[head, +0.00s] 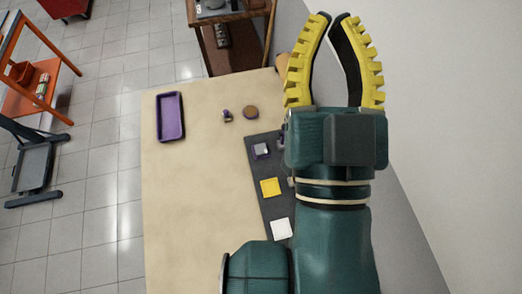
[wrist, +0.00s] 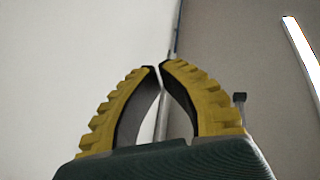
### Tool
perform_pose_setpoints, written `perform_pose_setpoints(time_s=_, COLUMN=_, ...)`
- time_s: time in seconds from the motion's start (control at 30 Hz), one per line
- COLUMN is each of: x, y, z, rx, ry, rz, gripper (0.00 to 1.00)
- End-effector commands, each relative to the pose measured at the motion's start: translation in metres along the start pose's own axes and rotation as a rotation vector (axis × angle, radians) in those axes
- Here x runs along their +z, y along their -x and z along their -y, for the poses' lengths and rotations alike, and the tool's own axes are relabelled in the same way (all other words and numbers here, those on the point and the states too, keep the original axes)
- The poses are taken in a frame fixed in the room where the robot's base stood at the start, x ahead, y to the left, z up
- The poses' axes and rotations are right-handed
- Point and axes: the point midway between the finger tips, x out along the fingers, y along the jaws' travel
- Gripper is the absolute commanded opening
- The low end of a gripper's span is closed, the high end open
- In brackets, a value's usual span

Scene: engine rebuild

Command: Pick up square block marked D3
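No D3 marking can be read in either view. I cannot tell which is the D3 block. My gripper (head: 331,17) has yellow ribbed fingers and is raised at the upper right of the head view. In the wrist view (wrist: 159,66) its tips almost meet, with a narrow gap and nothing held. My arm hides the board's right side.
The beige table (head: 190,210) has clear room on its left half. A purple tray (head: 170,117) lies at its far left. A brown round piece (head: 250,112) and a small purple-topped part (head: 227,116) lie near the board. A wooden cart (head: 228,50) stands beyond; a wall is at right.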

Motion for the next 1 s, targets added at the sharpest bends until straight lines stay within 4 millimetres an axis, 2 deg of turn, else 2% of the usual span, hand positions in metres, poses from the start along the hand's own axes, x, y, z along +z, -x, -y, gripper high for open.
perform_pose_setpoints(time_s=0.27, x=-0.0002, y=0.0003, z=-0.0002, rx=0.0, ry=0.0, rz=0.0, gripper=0.0)
perform_pose_setpoints(time_s=0.73, x=-0.0002, y=0.0003, z=-0.0002, rx=0.001, ry=0.0, rz=0.0, gripper=0.9)
perform_pose_setpoints(time_s=0.77, x=-0.0001, y=0.0003, z=-0.0002, rx=0.001, ry=0.0, rz=0.0, gripper=0.94)
perform_pose_setpoints(time_s=1.0, x=-0.0001, y=0.0003, z=-0.0001, rx=0.0, ry=-0.001, rz=0.0, gripper=0.94)
